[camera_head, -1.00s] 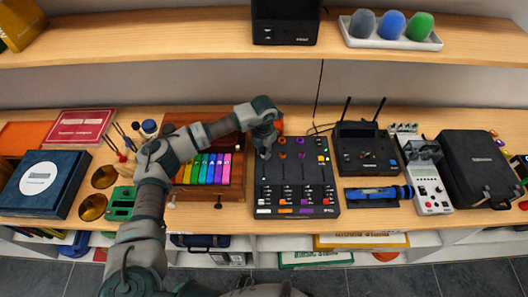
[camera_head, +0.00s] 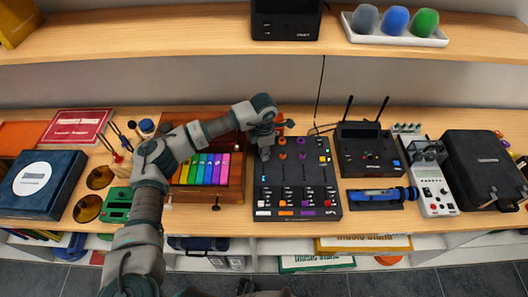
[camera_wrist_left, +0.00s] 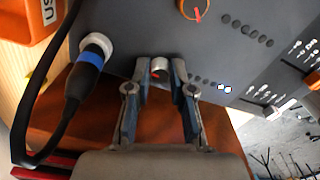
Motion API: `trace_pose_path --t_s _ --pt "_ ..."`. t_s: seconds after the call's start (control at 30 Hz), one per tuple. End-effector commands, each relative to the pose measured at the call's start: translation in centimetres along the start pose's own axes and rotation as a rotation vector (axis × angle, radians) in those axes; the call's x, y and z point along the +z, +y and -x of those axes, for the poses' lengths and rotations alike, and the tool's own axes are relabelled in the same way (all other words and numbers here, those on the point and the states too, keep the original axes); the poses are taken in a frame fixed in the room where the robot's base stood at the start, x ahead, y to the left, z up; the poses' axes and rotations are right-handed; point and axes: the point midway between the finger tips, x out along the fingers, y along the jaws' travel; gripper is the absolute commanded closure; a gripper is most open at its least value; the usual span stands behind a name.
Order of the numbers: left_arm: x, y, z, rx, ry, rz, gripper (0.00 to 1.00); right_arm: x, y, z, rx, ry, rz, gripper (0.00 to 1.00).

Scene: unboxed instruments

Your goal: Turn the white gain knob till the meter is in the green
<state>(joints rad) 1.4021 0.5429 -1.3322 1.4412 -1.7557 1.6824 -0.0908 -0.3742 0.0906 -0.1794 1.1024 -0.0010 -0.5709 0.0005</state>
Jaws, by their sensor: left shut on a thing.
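The dark mixer (camera_head: 296,178) lies flat on the wooden bench in the head view. My left gripper (camera_head: 264,152) reaches down onto its upper left corner and hides the white gain knob there. In the left wrist view the fingers (camera_wrist_left: 160,80) are closed around the small white knob (camera_wrist_left: 159,65), which has a red mark. Beside it runs a row of small round meter lights (camera_wrist_left: 207,82). Most are dark; one or two at the far end look bright white-blue. I cannot make out any green light. My right gripper is not in view.
A cable with a blue-ringed plug (camera_wrist_left: 90,60) sits close to the knob. An orange knob (camera_wrist_left: 195,8) is on the same panel. A colourful xylophone (camera_head: 207,168) stands left of the mixer, a black box with antennas (camera_head: 366,148) right of it.

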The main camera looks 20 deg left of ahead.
Motion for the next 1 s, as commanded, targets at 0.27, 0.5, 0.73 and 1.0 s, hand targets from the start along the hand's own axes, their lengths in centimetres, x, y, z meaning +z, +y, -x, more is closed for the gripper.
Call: trace_pose_path --t_s 0.27,0.5,0.73,1.0 --pt "0.0 0.2 0.1 0.004 -0.002 -0.006 1.0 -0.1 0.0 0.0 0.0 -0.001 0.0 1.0" --pt "0.0 0.2 0.2 0.004 -0.002 -0.005 0.56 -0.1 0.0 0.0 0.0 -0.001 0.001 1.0" --pt "0.0 0.1 0.1 0.002 -0.001 -0.006 0.53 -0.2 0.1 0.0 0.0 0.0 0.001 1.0" --pt "0.1 0.1 2.2 0.003 -0.004 -0.006 0.53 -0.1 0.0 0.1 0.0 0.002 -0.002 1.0"
